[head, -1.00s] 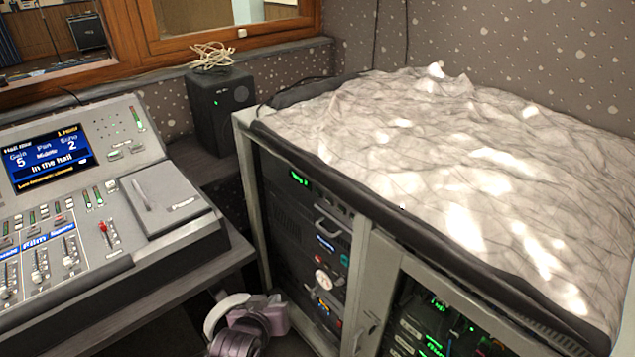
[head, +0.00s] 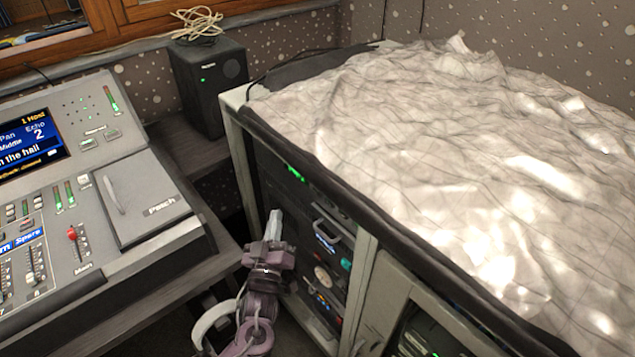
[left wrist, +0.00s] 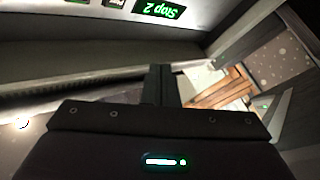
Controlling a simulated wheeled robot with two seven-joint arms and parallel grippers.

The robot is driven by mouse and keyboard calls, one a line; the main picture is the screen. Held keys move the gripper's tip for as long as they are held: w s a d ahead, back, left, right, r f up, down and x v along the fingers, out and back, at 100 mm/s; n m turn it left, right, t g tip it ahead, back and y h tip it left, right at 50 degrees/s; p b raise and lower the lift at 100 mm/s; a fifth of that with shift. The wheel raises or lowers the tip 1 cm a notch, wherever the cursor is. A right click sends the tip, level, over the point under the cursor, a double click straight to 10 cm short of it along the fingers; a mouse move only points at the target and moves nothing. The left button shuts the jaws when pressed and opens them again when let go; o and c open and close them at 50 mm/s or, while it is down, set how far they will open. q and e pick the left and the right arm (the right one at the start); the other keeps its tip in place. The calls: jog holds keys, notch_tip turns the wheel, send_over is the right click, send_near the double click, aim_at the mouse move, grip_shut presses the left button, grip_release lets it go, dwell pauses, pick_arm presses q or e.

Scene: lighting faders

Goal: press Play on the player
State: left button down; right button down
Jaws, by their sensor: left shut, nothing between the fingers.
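The player (head: 295,172) appears to be the upper unit in the equipment rack, with a small green display. I cannot make out the Play button. My left gripper (head: 275,218) is shut and empty, pointing up in front of the rack's left side, below the display. Its closed fingers also show in the left wrist view (left wrist: 160,84), apart from the display. My right gripper is not in view.
The mixing desk (head: 120,255) stands on a table at the left, close to my left arm. A black speaker (head: 208,85) stands behind. The rack top is covered by a crumpled pale cloth (head: 430,150). A light cabinet post (head: 362,285) divides the rack bays.

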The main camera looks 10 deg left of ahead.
pick_arm(q)
jog(key=w+d+b, duration=0.4)
jog(key=w+d, duration=0.1)
jog(key=w, duration=0.1)
jog(key=shift+w+d, duration=0.25)
jog(key=shift+w, duration=0.05)
dwell(0.3)
jog(key=shift+w+b, duration=0.1)
jog(key=shift+b, duration=0.25)
dwell(1.6)
jog(key=shift+w+d+r, duration=0.1)
jog(key=shift+w+d, duration=0.15)
jog(key=shift+w+d+b, duration=0.2)
jog(key=shift+w+b, duration=0.05)
jog(key=shift+b, duration=0.1)
dwell(0.6)
jog(key=shift+s, duration=0.1)
jog(key=shift+s+a+p, duration=0.45)
jog(key=shift+s, duration=0.1)
